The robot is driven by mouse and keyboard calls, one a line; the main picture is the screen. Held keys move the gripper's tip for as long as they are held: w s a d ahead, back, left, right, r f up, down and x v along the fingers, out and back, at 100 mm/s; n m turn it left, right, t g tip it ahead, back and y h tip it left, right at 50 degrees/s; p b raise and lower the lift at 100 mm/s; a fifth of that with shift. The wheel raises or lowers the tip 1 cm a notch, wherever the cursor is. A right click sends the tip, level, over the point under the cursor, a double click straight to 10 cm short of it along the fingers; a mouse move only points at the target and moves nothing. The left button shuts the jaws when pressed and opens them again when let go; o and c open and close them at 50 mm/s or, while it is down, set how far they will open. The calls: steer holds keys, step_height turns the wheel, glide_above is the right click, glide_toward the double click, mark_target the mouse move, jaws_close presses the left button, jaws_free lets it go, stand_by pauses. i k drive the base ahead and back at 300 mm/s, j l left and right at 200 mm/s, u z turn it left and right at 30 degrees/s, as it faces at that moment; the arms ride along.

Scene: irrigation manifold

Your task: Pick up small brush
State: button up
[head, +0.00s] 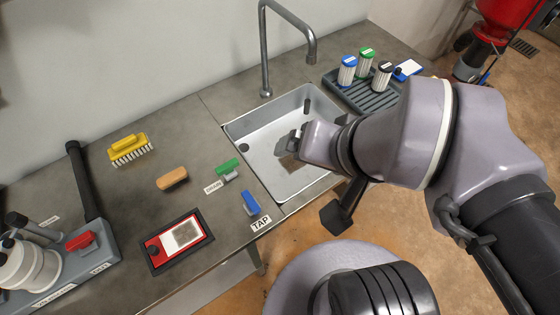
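A small brush (172,179) with a tan, rounded back and a dark underside lies on the grey counter, left of the sink. A larger yellow brush (128,148) with pale bristles lies behind it to the left. My gripper (287,146) is over the sink basin, well to the right of both brushes and apart from them. Its fingers are small and partly hidden by the wrist, so I cannot tell whether they are open or shut.
The sink (262,137) has a tall faucet (265,50) behind it. A green-handled piece (229,165), a blue one (250,203) and a red-framed device (178,241) lie nearby. A rack (378,100) with capped cylinders stands right; a grey manifold (75,275) stands left.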

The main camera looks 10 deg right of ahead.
mark_target(166, 181)
steer(key=u, duration=1.35)
